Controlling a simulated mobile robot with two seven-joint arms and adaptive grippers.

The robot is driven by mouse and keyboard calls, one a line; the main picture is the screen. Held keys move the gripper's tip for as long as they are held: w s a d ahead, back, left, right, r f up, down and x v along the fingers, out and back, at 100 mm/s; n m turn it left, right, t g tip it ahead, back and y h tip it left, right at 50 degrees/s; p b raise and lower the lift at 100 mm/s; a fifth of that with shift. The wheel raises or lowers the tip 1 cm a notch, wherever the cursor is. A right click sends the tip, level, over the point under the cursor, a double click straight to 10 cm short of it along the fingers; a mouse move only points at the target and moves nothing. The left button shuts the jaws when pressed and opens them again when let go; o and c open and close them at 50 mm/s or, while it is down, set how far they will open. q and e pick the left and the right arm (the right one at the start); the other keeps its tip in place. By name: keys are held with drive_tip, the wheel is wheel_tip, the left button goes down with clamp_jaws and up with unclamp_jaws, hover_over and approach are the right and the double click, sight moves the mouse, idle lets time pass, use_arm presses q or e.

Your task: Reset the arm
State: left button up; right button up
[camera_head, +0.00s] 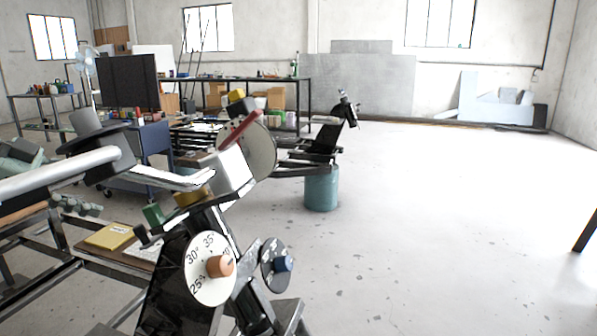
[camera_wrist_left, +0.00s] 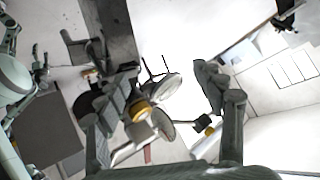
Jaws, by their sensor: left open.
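The spring suspension apparatus fills the front left of the head view. It has a white dial (camera_head: 203,285) with degree marks and an orange knob (camera_head: 220,267). A second dial with a blue knob (camera_head: 284,264) is beside it. Above are a tilted pale disc (camera_head: 265,150) and a red bar (camera_head: 240,131). I cannot tell which part is the task's arm. My left gripper (camera_head: 62,183) is at the left edge, beside the apparatus. In the left wrist view its fingers are apart (camera_wrist_left: 166,80), with discs (camera_wrist_left: 168,90) and a yellow piece (camera_wrist_left: 141,111) visible beyond them.
A pale tube (camera_head: 60,174) runs in from the left. A yellow pad (camera_head: 109,236) lies on a shelf below it. A teal cylinder (camera_head: 321,190) stands on the floor. A blue cart (camera_head: 152,150) and workbenches are behind.

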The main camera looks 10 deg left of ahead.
use_arm(q)
drive_tip(key=shift+w+d+r+m+g, duration=0.2)
drive_tip(key=shift+d+r+g, duration=0.25)
drive_tip(key=shift+d, duration=0.3)
drive_tip(key=shift+w+d+r+m+g, duration=0.1)
drive_tip(key=shift+w+d+r+g, duration=0.1)
drive_tip(key=shift+d+r+g, duration=0.4)
drive_tip(key=shift+d+f+t, duration=0.1)
drive_tip(key=shift+f+t, duration=0.1)
drive_tip(key=shift+t, duration=0.15)
